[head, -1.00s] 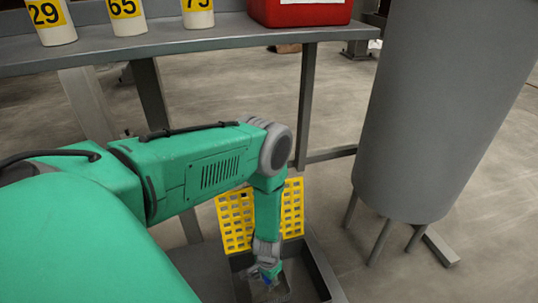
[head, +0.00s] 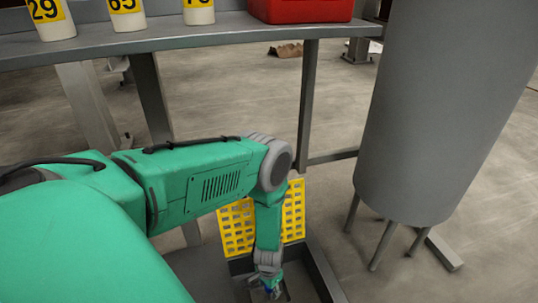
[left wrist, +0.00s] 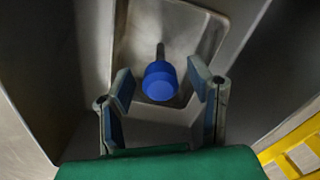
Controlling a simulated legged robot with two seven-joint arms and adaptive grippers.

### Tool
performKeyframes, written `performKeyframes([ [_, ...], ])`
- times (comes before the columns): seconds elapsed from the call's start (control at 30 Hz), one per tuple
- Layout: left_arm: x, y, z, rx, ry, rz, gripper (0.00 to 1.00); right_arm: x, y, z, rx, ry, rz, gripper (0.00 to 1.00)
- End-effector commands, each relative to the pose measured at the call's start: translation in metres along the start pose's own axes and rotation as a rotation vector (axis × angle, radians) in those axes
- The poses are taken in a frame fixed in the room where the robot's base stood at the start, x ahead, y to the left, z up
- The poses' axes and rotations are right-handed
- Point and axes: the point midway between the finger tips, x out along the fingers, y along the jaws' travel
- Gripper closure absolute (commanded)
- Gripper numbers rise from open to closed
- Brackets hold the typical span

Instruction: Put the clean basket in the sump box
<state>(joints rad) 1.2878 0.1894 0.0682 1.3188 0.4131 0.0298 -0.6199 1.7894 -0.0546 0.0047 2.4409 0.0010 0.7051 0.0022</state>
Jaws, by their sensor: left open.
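A blue knob on a dark upright stem (left wrist: 160,82) shows in the left wrist view, in front of a pale grey, rounded-rim basket-like tray (left wrist: 207,42). My left gripper (left wrist: 161,88) is open, with one finger on each side of the knob; I cannot tell whether they touch it. In the head view my left gripper (head: 271,286) points down inside the dark open sump box (head: 322,272), near the bottom edge. The tray is mostly hidden there by the gripper and the picture edge. My right gripper is not in view.
A yellow grate (head: 293,210) stands upright at the back of the box, partly behind my arm. A grey shelf (head: 230,30) holds numbered white cylinders (head: 125,22) and a red container (head: 300,10). A large grey tank (head: 430,110) stands at right. Floor between is clear.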

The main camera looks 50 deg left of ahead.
Motion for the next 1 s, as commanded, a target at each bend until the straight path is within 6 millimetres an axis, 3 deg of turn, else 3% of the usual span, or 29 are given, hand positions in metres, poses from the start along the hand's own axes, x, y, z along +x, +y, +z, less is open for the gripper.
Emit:
performKeyframes([
  [0.17, -0.024, 0.0, -0.001, -0.001, 0.002, 0.0, 0.53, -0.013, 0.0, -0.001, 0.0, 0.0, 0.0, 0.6],
  [0.4, -0.078, 0.0, -0.002, -0.001, 0.002, 0.0, 0.53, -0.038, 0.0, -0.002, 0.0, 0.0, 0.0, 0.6],
  [0.6, -0.11, 0.0, -0.001, -0.001, 0.001, 0.0, 0.53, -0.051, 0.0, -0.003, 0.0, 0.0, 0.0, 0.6],
  [1.0, -0.121, 0.0, 0.0, -0.001, 0.0, 0.0, 0.53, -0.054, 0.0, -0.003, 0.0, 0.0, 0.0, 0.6],
])
